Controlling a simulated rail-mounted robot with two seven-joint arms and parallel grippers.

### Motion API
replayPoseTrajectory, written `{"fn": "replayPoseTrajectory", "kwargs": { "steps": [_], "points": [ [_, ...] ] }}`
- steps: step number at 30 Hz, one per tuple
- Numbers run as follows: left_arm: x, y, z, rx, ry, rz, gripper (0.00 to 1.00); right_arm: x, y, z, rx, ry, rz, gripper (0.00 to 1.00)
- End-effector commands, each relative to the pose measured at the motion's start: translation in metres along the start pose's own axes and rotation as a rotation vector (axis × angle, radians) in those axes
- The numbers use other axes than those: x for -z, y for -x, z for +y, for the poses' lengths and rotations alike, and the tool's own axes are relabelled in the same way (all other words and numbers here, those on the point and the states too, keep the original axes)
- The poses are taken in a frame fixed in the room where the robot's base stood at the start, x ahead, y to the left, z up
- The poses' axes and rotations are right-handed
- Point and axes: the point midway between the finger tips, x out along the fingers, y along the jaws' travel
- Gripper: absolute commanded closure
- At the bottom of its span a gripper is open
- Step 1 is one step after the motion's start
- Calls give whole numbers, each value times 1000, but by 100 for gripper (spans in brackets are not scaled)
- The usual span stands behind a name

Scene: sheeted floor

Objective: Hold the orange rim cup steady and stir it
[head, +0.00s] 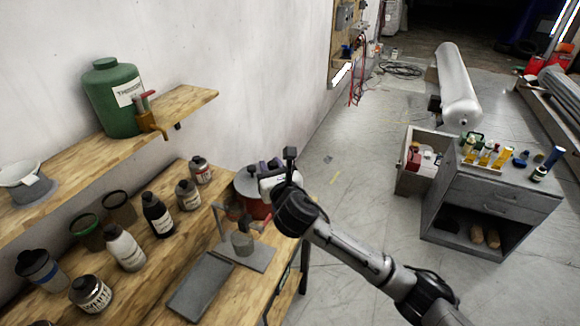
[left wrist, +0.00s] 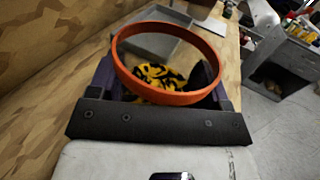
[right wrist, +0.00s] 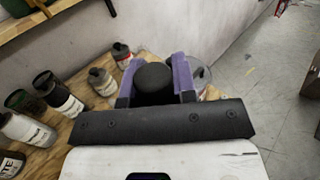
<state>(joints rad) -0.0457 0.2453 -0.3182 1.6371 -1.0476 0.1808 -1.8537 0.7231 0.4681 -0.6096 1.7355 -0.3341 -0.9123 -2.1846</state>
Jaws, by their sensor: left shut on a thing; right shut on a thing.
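The orange rim cup (left wrist: 168,97) is between the purple fingers of my left gripper (left wrist: 163,80) in the left wrist view. The gripper is shut on it. A yellow and black marbled pattern shows inside the orange ring. I cannot pick out my left gripper or this cup in the head view. My right gripper (head: 268,172) is above the right edge of the workbench. In the right wrist view, its purple fingers (right wrist: 157,80) are shut on a dark rounded thing (right wrist: 153,78). Its lower part is hidden, so I cannot tell what it is.
Several bottles stand on the workbench, including a white one (head: 124,248). A flat grey tray (head: 200,285) and a grey stand (head: 255,254) lie to their right. A red pot (head: 257,209) is behind my right gripper. A grey cabinet (head: 490,205) stands on the floor.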

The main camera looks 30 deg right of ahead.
Motion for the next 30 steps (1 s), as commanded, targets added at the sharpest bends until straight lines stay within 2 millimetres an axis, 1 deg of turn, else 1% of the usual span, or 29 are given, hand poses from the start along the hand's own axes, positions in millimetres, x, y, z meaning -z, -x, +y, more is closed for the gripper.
{"fn": "replayPoseTrajectory", "kwargs": {
  "steps": [1, 2, 5, 6, 8, 9, 11, 12, 14, 15, 17, 18, 21, 24, 27, 30],
  "points": [
    [0, 0, 0, 0, 0, 0, 61, -6, 3, 17, -30, -1, -4, 95],
    [0, 0, 0, 0, 0, 0, 61, -8, 6, 27, -48, -1, -4, 95],
    [0, 0, 0, 0, 1, 0, 61, 3, 16, 65, -90, -6, 2, 95],
    [0, 0, 0, 0, 1, 0, 61, 7, 21, 81, -107, -6, 2, 95],
    [0, 0, 0, 0, 0, 0, 61, 13, 30, 108, -136, -6, 3, 95],
    [0, 0, 0, 0, 0, 0, 61, 18, 37, 125, -155, -6, 2, 95],
    [0, 0, 0, 0, 0, 0, 61, 23, 49, 150, -185, -6, 2, 95],
    [0, 0, 0, 0, 0, 0, 61, 28, 57, 167, -205, -7, 3, 95],
    [0, 0, 0, 0, 0, 0, 61, 33, 70, 191, -237, -5, 2, 95],
    [0, 0, 0, 0, 0, 0, 61, 37, 79, 207, -259, -5, 2, 95],
    [0, 0, 0, 0, 0, 0, 61, 42, 94, 230, -292, -4, 2, 95],
    [0, 0, 0, 0, 0, 0, 61, 46, 104, 244, -313, -4, 1, 95],
    [0, 0, 0, 0, 0, 0, 61, 53, 128, 277, -365, -4, 2, 95],
    [0, 0, 0, 0, 0, 0, 61, 59, 152, 304, -411, -3, 2, 95],
    [0, 0, 0, 0, 0, 0, 61, 64, 172, 324, -451, -1, 1, 95],
    [0, 0, 0, 0, 0, 0, 61, 68, 187, 340, -482, 0, 0, 95]
  ]
}}
